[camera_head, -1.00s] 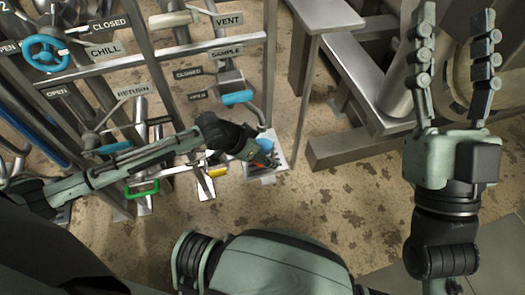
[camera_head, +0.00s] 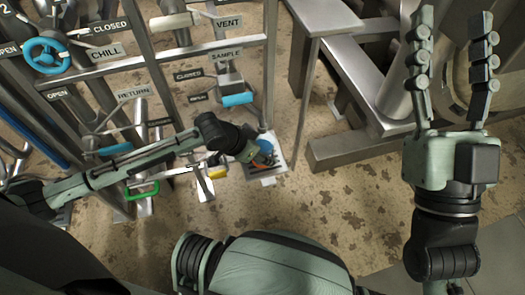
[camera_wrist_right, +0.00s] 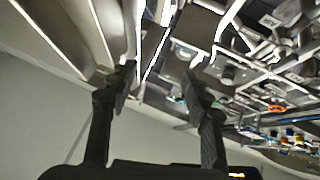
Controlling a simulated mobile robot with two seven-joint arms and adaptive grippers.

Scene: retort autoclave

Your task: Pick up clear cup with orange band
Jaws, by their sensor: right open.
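A small orange piece (camera_head: 263,166) shows beside my left gripper, over a small pale platform (camera_head: 278,177). It may be the cup's orange band, but the cup's clear body cannot be made out. My left gripper (camera_head: 256,159) is over the platform, close to the orange piece. Its fingers are dark and too small to tell whether they are open or touching anything. My right gripper (camera_head: 456,18) is open and empty, fingers up at the right of the head view. It also shows open in the right wrist view (camera_wrist_right: 158,75).
A metal pipe frame with labelled valves stands at the left, with a blue handwheel (camera_head: 46,55), a green handle (camera_head: 143,190) and a yellow handle (camera_head: 217,173). A blue item (camera_head: 266,145) is by the platform. Steel beams (camera_head: 350,150) are right of centre. Bare floor lies between.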

